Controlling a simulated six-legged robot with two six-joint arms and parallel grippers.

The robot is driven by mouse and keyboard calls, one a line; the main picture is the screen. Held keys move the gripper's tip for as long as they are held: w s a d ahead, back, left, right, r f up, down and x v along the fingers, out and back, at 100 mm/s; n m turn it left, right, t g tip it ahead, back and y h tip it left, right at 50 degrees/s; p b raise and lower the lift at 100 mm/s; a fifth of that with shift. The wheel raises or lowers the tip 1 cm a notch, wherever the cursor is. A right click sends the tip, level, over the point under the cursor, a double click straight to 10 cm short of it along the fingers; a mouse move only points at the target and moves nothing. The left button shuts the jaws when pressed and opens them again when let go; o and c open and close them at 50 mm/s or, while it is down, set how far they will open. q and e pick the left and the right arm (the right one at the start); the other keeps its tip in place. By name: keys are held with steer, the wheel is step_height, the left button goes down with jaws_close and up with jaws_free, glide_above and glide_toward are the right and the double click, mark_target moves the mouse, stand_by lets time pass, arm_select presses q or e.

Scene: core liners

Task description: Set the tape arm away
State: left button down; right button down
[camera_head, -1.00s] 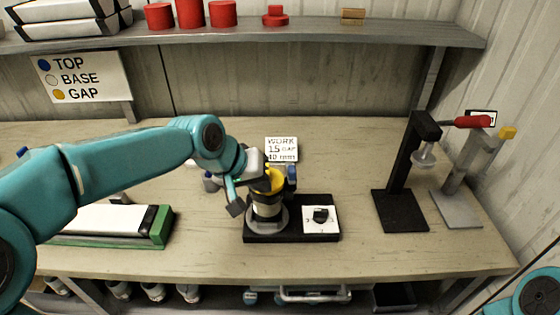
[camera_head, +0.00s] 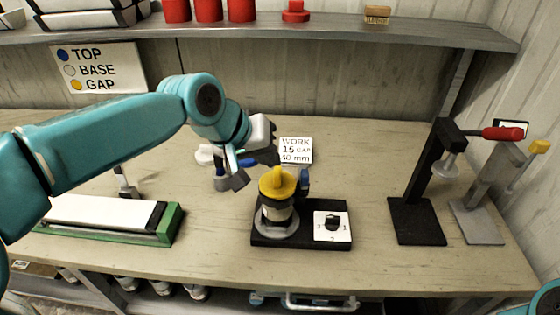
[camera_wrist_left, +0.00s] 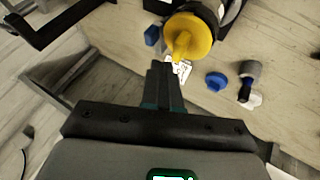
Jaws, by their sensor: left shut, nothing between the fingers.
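A black fixture (camera_head: 258,237) on the bench carries a light round holder (camera_head: 277,226) topped by a yellow knobbed piece (camera_head: 277,183). A small blue upright part (camera_head: 304,181) stands behind it on the right; I cannot tell whether this is the tape arm. My left gripper (camera_head: 250,172) is shut and empty, above and left of the yellow piece, apart from it. In the left wrist view, its closed fingers (camera_wrist_left: 166,72) point toward the yellow piece (camera_wrist_left: 187,38), with a blue block (camera_wrist_left: 151,36) close by. My right gripper is out of view.
A dial plate (camera_head: 332,226) sits on the fixture's right. A blue disc (camera_wrist_left: 216,82) and a grey cylinder (camera_wrist_left: 251,69) lie behind. A green-edged tray (camera_head: 170,222) is left; a black press stand (camera_head: 417,220) is right. The front bench between is clear.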

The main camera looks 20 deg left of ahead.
mark_target(290, 183)
arm_select(q)
steer(key=x, duration=0.7)
steer(key=shift+w+d+f, duration=0.1)
steer(key=shift+w+f, duration=0.1)
steer(key=shift+w, duration=0.05)
steer(key=shift+w+d+f+p, duration=0.15)
steer(key=shift+d+f+p, duration=0.15)
steer(key=shift+f, duration=0.1)
steer(key=shift+w+f, duration=0.2)
steer(key=shift+s+r, duration=0.1)
steer(key=shift+s, duration=0.05)
